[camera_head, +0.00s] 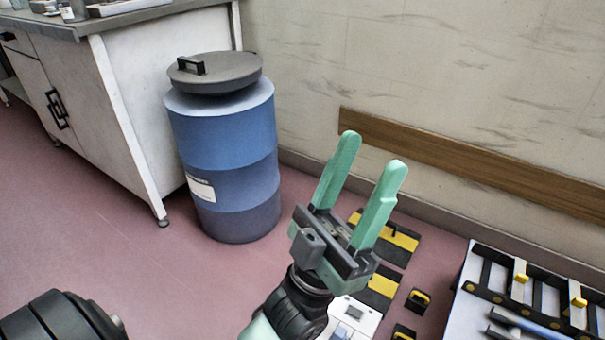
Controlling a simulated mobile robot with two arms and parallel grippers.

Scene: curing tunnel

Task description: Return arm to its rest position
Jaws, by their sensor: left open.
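My left gripper (370,150) is in the middle of the head view, at the end of my arm that comes up from the bottom edge. Its two green fingers point up and are spread apart. Nothing is between them, and they touch nothing that I can see. My right gripper is not in view.
A blue barrel (222,150) with a grey lid (225,80) stands left of the gripper, beside a white cabinet (130,90). Yellow-and-black pieces (398,238) lie on the floor behind the gripper. A rack with tools (478,290) is at lower right. Open floor (110,220) lies at left.

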